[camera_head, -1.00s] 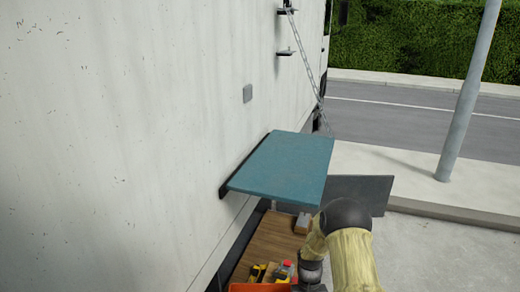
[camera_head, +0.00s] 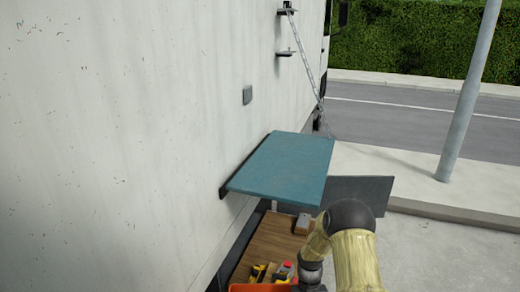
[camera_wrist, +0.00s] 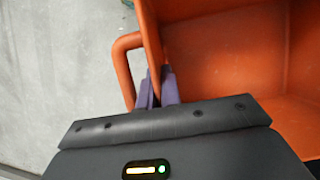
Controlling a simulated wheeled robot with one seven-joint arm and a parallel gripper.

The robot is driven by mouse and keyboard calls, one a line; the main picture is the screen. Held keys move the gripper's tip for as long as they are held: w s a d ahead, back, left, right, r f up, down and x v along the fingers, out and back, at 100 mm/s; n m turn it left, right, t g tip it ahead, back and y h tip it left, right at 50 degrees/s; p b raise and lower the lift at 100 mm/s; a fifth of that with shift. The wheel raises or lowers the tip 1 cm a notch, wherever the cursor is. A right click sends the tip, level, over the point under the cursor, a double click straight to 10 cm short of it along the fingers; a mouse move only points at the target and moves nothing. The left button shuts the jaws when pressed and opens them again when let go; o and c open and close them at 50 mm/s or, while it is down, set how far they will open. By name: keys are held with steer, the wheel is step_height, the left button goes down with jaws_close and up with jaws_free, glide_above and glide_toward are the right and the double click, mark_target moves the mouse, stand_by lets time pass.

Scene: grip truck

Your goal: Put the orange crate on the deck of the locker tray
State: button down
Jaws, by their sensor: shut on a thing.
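The orange crate (camera_wrist: 225,50) fills the right of the wrist view. The visible part of its inside is empty. My gripper (camera_wrist: 158,85) is shut on the crate at its wall beside the loop handle (camera_wrist: 125,60), one purple finger on each side. In the head view only a strip of the crate (camera_head: 262,288) shows at the bottom edge, and my fingers are out of frame. The locker tray's wooden deck (camera_head: 277,243) lies low beside the truck, just beyond the crate. I cannot tell whether the crate touches it.
Several yellow, red and wooden items (camera_head: 268,272) lie on the deck's near part, and a grey block (camera_head: 302,224) at its far part. A teal shelf (camera_head: 285,165) juts from the truck wall (camera_head: 120,130) above the far end. A dark panel (camera_head: 358,190) stands at right.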

stand_by(0.4)
steer(key=s+a+r+n+t+h+p, duration=0.1)
steer(key=r+n, duration=0.7)
steer(key=r, duration=1)
steer(key=a+r+n+t+h+p, duration=0.2)
steer(key=a+r+n, duration=0.4)
steer(key=r, duration=1.3)
steer(key=shift+s+a+r+n+t+h+p, duration=0.2)
steer(key=shift+s+a+n+t+h+p, duration=0.15)
steer(key=shift+n+h+p, duration=0.5)
steer(key=shift+d, duration=0.2)
